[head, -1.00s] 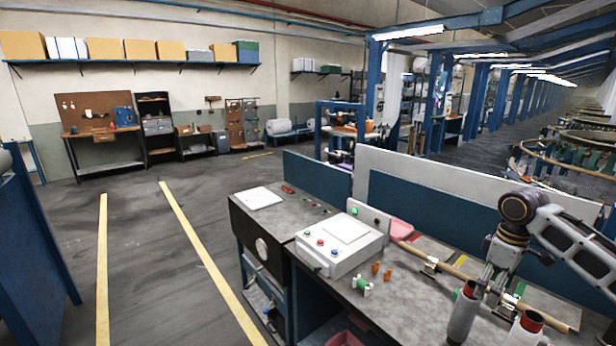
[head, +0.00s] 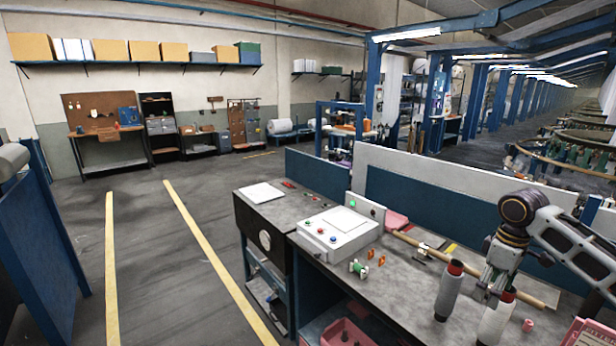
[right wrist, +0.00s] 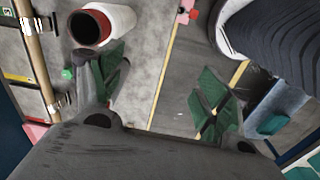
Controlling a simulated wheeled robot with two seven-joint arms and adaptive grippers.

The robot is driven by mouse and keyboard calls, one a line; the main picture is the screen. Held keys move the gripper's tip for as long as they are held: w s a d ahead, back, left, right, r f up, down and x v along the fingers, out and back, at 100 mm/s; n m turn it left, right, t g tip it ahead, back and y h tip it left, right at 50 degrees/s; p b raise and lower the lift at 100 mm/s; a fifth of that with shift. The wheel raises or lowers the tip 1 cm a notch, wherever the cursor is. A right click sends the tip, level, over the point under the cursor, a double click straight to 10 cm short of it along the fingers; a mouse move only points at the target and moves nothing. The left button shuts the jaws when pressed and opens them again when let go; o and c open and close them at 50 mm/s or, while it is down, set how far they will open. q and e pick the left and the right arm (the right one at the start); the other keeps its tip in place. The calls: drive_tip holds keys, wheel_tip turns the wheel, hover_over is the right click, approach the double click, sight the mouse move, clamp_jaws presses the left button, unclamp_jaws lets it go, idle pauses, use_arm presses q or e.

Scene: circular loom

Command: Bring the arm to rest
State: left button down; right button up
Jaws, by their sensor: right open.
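My right gripper (head: 492,284) hangs over the right part of the grey workbench (head: 415,295), above and behind the yarn bobbins. In the right wrist view its green-padded fingers (right wrist: 160,92) stand wide apart with nothing between them. My left gripper is out of view.
A wooden rod (head: 470,268) lies behind. Pink bins (head: 590,334) are at lower right. The floor at left (head: 155,270) is clear.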

drive_tip(key=a+f+n, duration=0.1)
drive_tip(key=a+f, duration=0.8)
drive_tip(key=f, duration=0.1)
drive_tip(key=s+a+f+m+t+y, duration=0.1)
drive_tip(key=s+a+f, duration=0.55)
drive_tip(key=a, duration=0.25)
drive_tip(key=s+a+f+m+t+y, duration=0.1)
drive_tip(key=s+a+f+t, duration=0.1)
drive_tip(key=s+a+f, duration=0.6)
drive_tip(key=shift+s+d+r+m+h, duration=0.95)
drive_tip(key=shift+s+d+m, duration=0.8)
drive_tip(key=shift+s, duration=1.8)
wheel_tip(320, 180, down, 34)
drive_tip(key=s+b, duration=0.2)
drive_tip(key=s+d+f+g+b, duration=0.2)
drive_tip(key=s+d+f, duration=0.1)
drive_tip(key=s+f, duration=1.9)
drive_tip(key=shift+s+d+f, duration=0.2)
drive_tip(key=shift+s+f, duration=0.2)
